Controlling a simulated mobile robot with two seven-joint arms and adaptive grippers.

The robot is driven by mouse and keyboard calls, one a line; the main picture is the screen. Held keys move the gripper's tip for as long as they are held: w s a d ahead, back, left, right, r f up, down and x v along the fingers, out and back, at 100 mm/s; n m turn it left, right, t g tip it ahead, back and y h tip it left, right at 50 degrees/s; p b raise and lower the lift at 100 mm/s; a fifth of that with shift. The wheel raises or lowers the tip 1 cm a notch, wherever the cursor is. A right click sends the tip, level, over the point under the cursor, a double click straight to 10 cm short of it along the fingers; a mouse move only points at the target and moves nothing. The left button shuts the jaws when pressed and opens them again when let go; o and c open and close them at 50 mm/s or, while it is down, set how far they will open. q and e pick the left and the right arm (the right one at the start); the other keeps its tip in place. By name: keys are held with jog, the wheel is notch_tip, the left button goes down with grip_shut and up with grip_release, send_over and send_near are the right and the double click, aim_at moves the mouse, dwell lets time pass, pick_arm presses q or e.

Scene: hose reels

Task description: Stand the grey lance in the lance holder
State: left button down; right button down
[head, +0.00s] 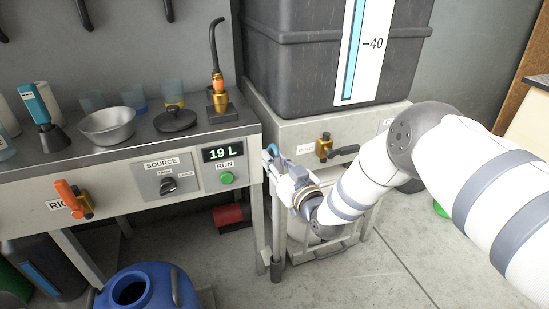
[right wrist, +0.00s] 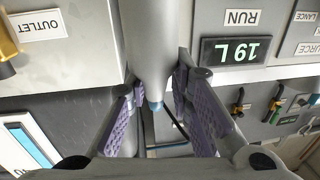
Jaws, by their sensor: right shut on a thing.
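The grey lance shows in the right wrist view as a thick grey tube (right wrist: 155,45) with a blue ring near one end. It runs between the purple pads of my right gripper (right wrist: 155,110), which is shut on it. In the head view the right gripper (head: 278,172) is at the gap between the bench and the tank stand. The lance (head: 276,232) hangs about upright below it, its dark lower end close to the floor. The upper part is largely hidden by the gripper. I cannot pick out the lance holder for sure. My left gripper is not in view.
The bench (head: 125,145) with a 19 L display (head: 222,152) stands close on the left. The dark tank (head: 300,60) on its stand is just behind the gripper. A blue drum (head: 150,285) stands in front of the bench.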

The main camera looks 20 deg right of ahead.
jog(key=c, duration=1.3)
grip_release()
jog(key=shift+c, duration=0.2)
jog(key=shift+s+f, duration=0.1)
jog(key=shift+s, duration=0.2)
jog(key=s+d, duration=0.2)
jog(key=s, duration=0.9)
jog(key=shift+s, duration=0.15)
